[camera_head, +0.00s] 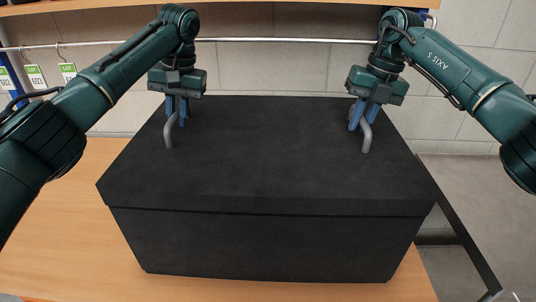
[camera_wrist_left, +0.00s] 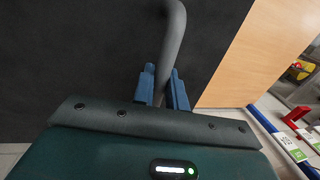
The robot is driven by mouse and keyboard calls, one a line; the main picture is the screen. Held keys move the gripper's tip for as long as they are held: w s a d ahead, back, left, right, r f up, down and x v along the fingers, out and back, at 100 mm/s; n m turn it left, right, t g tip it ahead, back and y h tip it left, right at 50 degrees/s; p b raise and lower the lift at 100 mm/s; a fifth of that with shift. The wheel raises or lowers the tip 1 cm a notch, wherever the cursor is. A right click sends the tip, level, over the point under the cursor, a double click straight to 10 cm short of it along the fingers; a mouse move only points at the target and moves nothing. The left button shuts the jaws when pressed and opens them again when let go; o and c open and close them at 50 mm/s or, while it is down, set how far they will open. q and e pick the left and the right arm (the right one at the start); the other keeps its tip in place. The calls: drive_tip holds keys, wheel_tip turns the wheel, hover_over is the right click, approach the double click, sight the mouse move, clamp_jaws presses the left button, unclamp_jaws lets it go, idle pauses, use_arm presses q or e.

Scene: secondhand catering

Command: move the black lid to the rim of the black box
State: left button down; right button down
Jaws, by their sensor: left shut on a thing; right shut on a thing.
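The black lid (camera_head: 265,150) lies level on the black box (camera_head: 260,245), with a thin line between the lid's front edge and the box wall. Two grey bar handles stand up from the lid, a left handle (camera_head: 168,134) and a right handle (camera_head: 366,137). My left gripper (camera_head: 177,108) is shut on the left handle; the left wrist view also shows the handle (camera_wrist_left: 170,45) between its blue fingers (camera_wrist_left: 162,88). My right gripper (camera_head: 362,116) is shut on the right handle. The box's rim is hidden under the lid.
The box stands on a wooden table (camera_head: 55,240), with bare wood left of it. A metal rail (camera_head: 280,40) with green-white tags (camera_head: 36,76) runs behind, under a wooden shelf (camera_head: 290,3). The table's right edge is close to the box.

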use_arm(q)
drive_tip(key=c, duration=1.4)
unclamp_jaws()
use_arm(e)
drive_tip(key=c, duration=1.4)
unclamp_jaws()
drive_tip(key=shift+f, duration=0.1)
use_arm(q)
wheel_tip(320, 180, up, 12)
drive_tip(key=d, duration=0.2)
drive_tip(key=shift+d+f, duration=0.15)
use_arm(e)
wheel_tip(320, 180, up, 12)
drive_tip(key=d, duration=0.2)
drive_tip(key=shift+d, duration=0.15)
drive_tip(key=shift+f, duration=0.15)
